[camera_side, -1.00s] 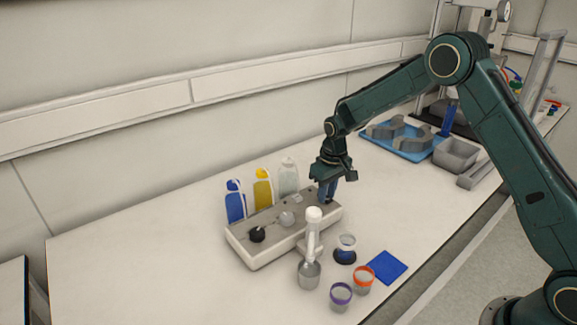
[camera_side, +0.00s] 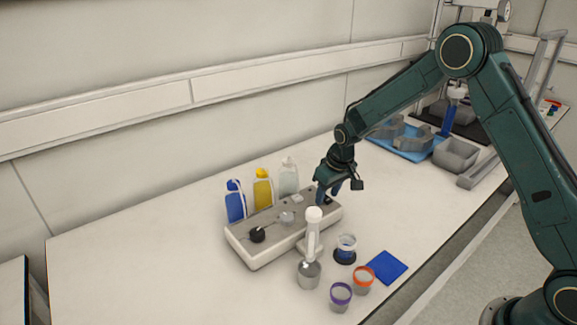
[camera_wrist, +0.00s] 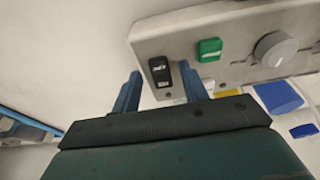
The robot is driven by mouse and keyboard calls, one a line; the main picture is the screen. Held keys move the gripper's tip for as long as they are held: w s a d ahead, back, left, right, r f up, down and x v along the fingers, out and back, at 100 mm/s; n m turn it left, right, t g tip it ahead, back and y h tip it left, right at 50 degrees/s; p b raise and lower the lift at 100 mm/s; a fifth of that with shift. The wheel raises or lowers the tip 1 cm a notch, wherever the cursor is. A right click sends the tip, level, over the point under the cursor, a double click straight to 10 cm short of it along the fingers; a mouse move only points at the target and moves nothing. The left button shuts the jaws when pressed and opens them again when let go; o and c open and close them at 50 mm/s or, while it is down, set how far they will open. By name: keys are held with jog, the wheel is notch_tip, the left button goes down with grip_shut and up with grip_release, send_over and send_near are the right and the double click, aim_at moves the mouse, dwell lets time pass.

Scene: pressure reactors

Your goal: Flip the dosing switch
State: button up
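The grey-white device box (camera_side: 262,256) sits on the bench; its panel also shows in the wrist view (camera_wrist: 190,28). In the wrist view a black rocker switch (camera_wrist: 160,72) with white markings is near the box's end, beside a green switch (camera_wrist: 209,49). Which one is the dosing switch I cannot tell. My gripper (camera_wrist: 160,68) is open, its two blue fingers apart, with the black switch showing between the tips. I cannot tell if a finger touches it. In the side view my gripper (camera_side: 322,192) is tilted over the box's right end and partly hides the switches.
A grey knob (camera_wrist: 275,48) is beside the green switch. Blue, yellow and clear bottles (camera_side: 262,190) stand behind the box. A white-handled stand (camera_side: 313,240), small cups (camera_side: 363,281) and a blue pad (camera_side: 387,266) are in front. The bench's left part is clear.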

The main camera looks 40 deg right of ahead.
jog(key=shift+r, duration=0.2)
jog(key=v, duration=1.3)
jog(key=shift+r, duration=0.2)
jog(key=shift+s, duration=0.15)
jog(key=s+a+r+t, duration=0.1)
jog(key=s+a+r, duration=0.1)
jog(key=s+r, duration=1.05)
jog(key=s+a+t, duration=0.1)
jog(key=s+t, duration=0.1)
jog(key=s, duration=1.7)
jog(key=shift+s+f, duration=0.2)
jog(key=shift+f, duration=0.2)
jog(key=shift+a, duration=0.1)
